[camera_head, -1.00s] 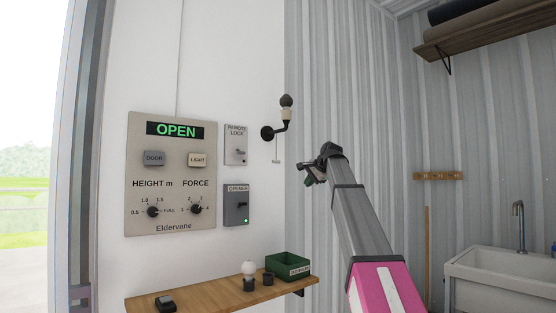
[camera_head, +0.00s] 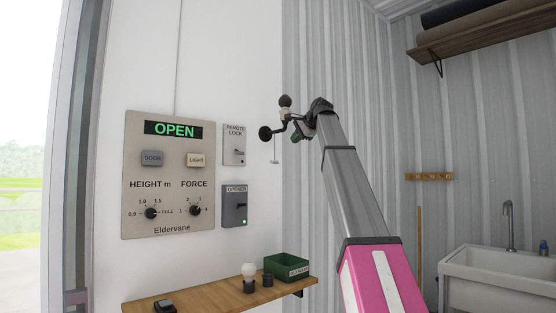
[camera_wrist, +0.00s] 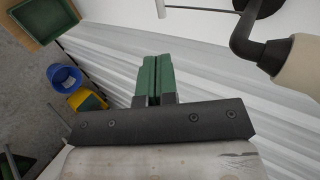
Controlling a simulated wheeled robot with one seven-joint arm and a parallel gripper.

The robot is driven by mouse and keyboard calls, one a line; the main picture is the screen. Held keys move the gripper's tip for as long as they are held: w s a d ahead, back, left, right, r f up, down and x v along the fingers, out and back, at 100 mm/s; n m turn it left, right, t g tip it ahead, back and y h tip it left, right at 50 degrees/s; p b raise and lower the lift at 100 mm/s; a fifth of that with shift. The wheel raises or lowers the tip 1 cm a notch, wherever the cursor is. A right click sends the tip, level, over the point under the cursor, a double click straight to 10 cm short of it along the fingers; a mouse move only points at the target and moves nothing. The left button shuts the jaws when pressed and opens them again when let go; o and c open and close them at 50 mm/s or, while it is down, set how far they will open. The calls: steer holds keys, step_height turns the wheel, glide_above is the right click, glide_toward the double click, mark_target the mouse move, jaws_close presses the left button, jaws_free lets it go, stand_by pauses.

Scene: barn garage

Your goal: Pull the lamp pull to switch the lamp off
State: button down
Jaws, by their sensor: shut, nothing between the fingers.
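The pull's end (camera_wrist: 161,9) is at the top edge, beyond the fingertips. The lamp's black arm (camera_wrist: 243,38) and beige socket (camera_wrist: 298,65) are at the right.
An Eldervane panel (camera_head: 170,222) reading OPEN is on the wall at left, with remote lock (camera_head: 234,146) and opener (camera_head: 235,206) boxes beside it. A wooden shelf (camera_head: 215,297) below carries a green bin (camera_head: 288,268). A sink (camera_head: 490,262) stands at right.

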steer(key=x, duration=1.4)
steer(key=shift+f, duration=1.8)
steer(key=shift+r, duration=0.1)
steer(key=v, duration=1.1)
steer(key=shift+d, duration=0.1)
